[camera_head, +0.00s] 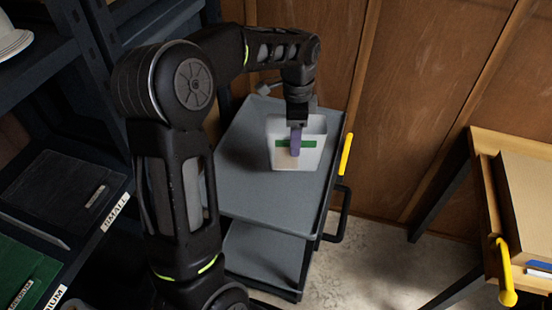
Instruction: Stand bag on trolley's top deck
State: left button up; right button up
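A white bag (310,155) with a green band and a tan patch is upright over the grey top deck (243,175) of the trolley, near its far right part. Its base appears to rest on the deck. My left gripper (296,150) points down at the bag from above. A narrow purple piece runs from the gripper down across the bag's front; I cannot tell if it is a finger or part of the bag. Whether the fingers are closed on the bag is hidden by the viewing angle. My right gripper is not in view.
A wooden bench (485,165) with a yellow handle (505,275) stands at right. A wood-panelled wall is behind. The top deck's near part is clear.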

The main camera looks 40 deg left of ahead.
aim_at(280, 162)
pick_arm(q)
jog(key=a+m, duration=0.1)
jog(key=s+a+f+m, duration=0.1)
jog(key=a+m, duration=0.1)
jog(key=shift+s+a+f+b, duration=0.2)
jog(key=shift+s+a+b, duration=0.05)
jog(key=shift+a+b, duration=0.1)
jog(key=shift+f, duration=0.1)
notch_tip(280, 162, down, 6)
jog(key=shift+f+p, duration=0.1)
jog(key=shift+p, duration=0.3)
jog(key=shift+f, duration=1.8)
jog(key=shift+f, duration=0.2)
jog(key=o, duration=1.3)
